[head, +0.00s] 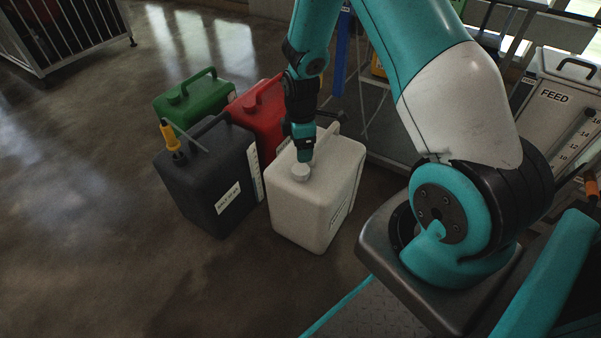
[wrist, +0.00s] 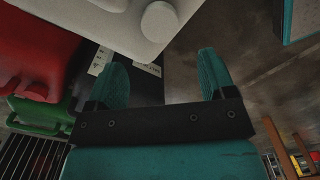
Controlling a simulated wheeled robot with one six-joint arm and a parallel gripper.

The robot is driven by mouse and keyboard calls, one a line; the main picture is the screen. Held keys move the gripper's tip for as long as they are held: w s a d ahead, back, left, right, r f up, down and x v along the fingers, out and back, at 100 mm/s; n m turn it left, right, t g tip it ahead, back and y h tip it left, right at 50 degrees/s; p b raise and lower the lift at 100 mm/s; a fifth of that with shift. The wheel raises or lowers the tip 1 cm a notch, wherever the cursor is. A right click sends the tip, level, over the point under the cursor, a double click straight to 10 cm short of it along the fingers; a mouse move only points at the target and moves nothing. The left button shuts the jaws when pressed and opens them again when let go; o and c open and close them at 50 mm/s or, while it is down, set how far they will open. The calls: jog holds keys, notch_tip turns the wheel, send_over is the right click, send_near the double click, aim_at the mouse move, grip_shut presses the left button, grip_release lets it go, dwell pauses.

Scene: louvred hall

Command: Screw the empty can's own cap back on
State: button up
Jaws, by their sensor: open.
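A white can (head: 318,200) stands upright on the floor, its side label too small to read. A round white cap (head: 300,172) shows on its top near the front corner; I cannot tell whether it is screwed down. My gripper (head: 304,160) points down just above and beside this cap. In the wrist view my gripper (wrist: 163,72) is open with nothing between its fingers. The cap (wrist: 159,22) lies beyond the fingertips, on the white can (wrist: 105,18). A dark can (head: 205,180) stands left of the white one, with a yellow-orange spout (head: 171,138) at its top.
A green can (head: 190,100) and a red can (head: 262,112) stand close behind. A tank marked FEED (head: 555,100) is at the right. A barred cage (head: 70,35) is at the upper left. The floor (head: 90,240) at the left and front is clear.

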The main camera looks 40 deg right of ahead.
aim_at(301, 169)
notch_tip(301, 169, down, 10)
jog(key=b, duration=0.7)
jog(key=shift+r, duration=0.1)
jog(key=shift+c, duration=0.2)
jog(key=c, duration=1.2)
jog(key=shift+f+m+p, duration=0.2)
jog(key=shift+m+p, duration=0.45)
jog(key=shift+m, duration=0.15)
jog(key=o, duration=1.2)
jog(key=shift+o, duration=0.2)
